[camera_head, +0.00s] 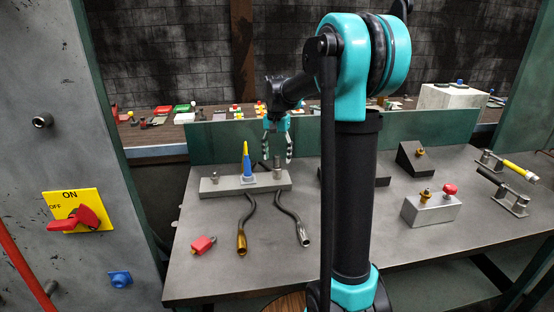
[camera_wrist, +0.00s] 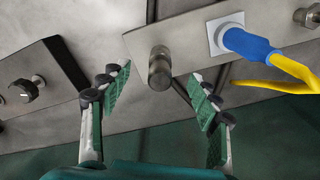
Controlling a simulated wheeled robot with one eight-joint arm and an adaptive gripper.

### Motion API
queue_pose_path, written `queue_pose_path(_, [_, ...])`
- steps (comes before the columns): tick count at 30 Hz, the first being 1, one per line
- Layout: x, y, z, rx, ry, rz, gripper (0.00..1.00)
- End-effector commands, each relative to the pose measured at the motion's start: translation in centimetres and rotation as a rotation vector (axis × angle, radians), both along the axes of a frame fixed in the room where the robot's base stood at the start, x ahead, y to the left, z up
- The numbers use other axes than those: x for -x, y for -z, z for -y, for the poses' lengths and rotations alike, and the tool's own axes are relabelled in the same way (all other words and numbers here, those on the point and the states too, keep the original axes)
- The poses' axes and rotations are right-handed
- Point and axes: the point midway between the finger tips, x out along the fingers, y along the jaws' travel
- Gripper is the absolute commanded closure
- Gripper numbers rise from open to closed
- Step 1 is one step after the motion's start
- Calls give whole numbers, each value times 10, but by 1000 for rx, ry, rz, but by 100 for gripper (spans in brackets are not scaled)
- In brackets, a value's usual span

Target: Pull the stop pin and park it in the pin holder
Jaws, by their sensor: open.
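My gripper (camera_head: 277,157) is open above a long grey bar (camera_head: 218,187) on the bench. In the wrist view its two padded fingers (camera_wrist: 157,84) stand apart, on either side of a short steel cylinder (camera_wrist: 160,66) that stands up from the bar. The cylinder also shows in the head view (camera_head: 277,172); I see no contact with it. A blue and yellow piece (camera_head: 246,162) stands upright on the same bar. I cannot tell for sure which part is the stop pin or which is the pin holder.
A grey block (camera_head: 430,210) carries a red knob (camera_head: 449,189) and a brass piece (camera_head: 425,196). Two hoses (camera_head: 248,218) and a red piece (camera_head: 203,244) lie in front of the bar. A dark wedge (camera_head: 413,162) stands behind right. A low green panel (camera_head: 225,140) backs the bench.

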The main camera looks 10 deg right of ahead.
Motion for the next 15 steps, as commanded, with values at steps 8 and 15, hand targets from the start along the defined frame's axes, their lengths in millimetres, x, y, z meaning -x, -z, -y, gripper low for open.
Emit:
queue_pose_path(8, [0, -18, 0, 0, 0, 0, 38])
queue_pose_path(15, [0, -33, 0, 0, 0, 0, 38])
